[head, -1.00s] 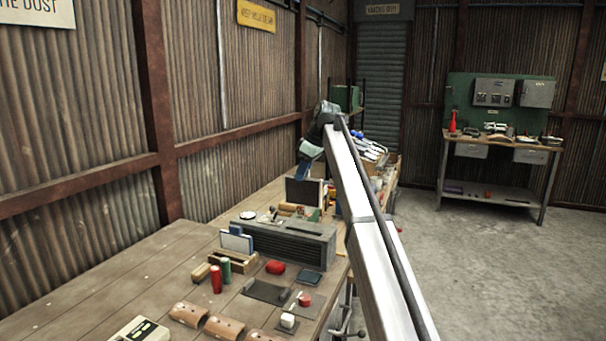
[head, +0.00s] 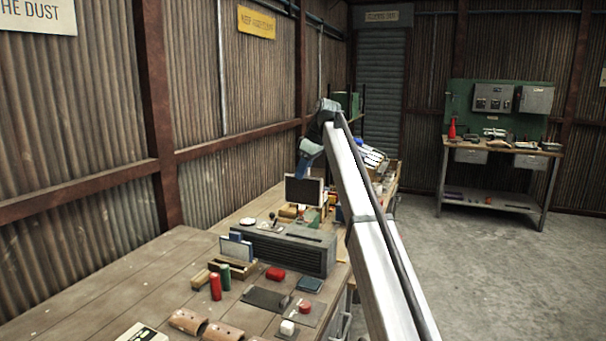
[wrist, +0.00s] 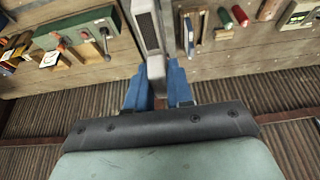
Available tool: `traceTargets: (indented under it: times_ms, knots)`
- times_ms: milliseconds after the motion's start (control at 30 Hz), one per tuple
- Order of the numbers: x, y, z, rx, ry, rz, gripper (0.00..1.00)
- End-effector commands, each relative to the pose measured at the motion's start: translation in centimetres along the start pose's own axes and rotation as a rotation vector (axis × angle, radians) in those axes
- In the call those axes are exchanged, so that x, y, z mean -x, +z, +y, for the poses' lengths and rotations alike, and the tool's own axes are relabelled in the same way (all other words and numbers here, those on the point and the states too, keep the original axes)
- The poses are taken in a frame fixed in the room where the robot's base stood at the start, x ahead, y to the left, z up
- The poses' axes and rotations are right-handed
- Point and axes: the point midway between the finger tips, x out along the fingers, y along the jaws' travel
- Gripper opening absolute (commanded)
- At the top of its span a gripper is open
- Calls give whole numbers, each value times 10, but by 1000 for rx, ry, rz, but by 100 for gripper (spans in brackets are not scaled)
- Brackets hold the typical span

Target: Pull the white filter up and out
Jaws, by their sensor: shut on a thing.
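The filter (head: 304,190) shows in the head view as an upright panel with a dark face and a pale edge. It hangs under my gripper (head: 305,165), and in the picture its lower edge is above the grey slotted unit (head: 300,252) on the bench. In the wrist view my gripper (wrist: 157,92) has its blue fingers shut on a pale grey piece, the filter's upper end (wrist: 156,68). The fingertips are partly hidden in the head view by small size.
A green panel with knobs (wrist: 78,35) stands nearby. The corrugated wall (head: 85,90) borders the bench.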

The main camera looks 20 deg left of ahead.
Motion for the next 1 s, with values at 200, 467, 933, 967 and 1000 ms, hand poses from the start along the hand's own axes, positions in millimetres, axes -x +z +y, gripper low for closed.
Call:
traceTargets:
  times_ms: [200,467,933,967,1000]
  knots:
    - [7,-3,0,0,0,0,0]
    - [14,-6,0,0,0,0,0]
    - [28,-12,0,0,0,0,0]
    - [29,-12,0,0,0,0,0]
    - [31,-13,0,0,0,0,0]
